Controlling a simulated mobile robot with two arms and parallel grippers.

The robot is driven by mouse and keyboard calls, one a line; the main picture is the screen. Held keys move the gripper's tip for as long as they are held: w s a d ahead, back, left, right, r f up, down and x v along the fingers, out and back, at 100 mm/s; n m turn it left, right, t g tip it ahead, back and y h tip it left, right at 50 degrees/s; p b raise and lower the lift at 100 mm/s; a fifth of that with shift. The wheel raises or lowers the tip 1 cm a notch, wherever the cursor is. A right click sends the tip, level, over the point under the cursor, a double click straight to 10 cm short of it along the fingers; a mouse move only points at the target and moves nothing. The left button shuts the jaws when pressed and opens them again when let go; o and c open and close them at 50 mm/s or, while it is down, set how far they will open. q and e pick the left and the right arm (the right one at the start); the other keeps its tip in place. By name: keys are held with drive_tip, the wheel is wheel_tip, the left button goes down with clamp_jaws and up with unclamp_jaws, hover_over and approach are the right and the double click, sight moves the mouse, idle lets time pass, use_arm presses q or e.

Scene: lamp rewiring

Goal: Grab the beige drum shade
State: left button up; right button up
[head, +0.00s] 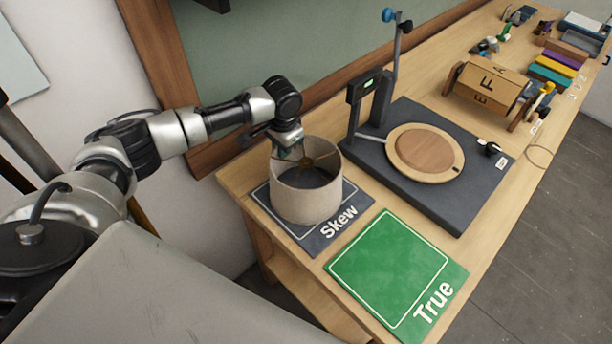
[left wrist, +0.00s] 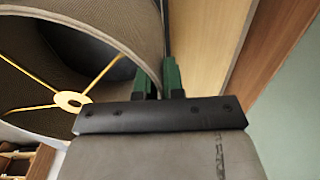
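The beige drum shade (head: 306,199) stands upright on the dark "Skew" mat (head: 297,238), open top up. Its brass spider ring and spokes show inside it, and also in the left wrist view, where the shade (left wrist: 135,22) fills the upper left. My left gripper (head: 292,153) is at the shade's far rim, reaching down from above. In the left wrist view its two green fingers (left wrist: 158,80) stand close together, one inside and one outside the shade wall, with the rim pinched between them. My right gripper is not in view.
A green "True" mat (head: 390,268) lies empty at the near edge of the workbench. A dark base with a round wooden turntable (head: 425,150) and an upright post stands right of the shade. A wooden lettered drum (head: 487,88) and several colored blocks are farther back.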

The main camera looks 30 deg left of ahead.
use_arm(q)
clamp_jaws()
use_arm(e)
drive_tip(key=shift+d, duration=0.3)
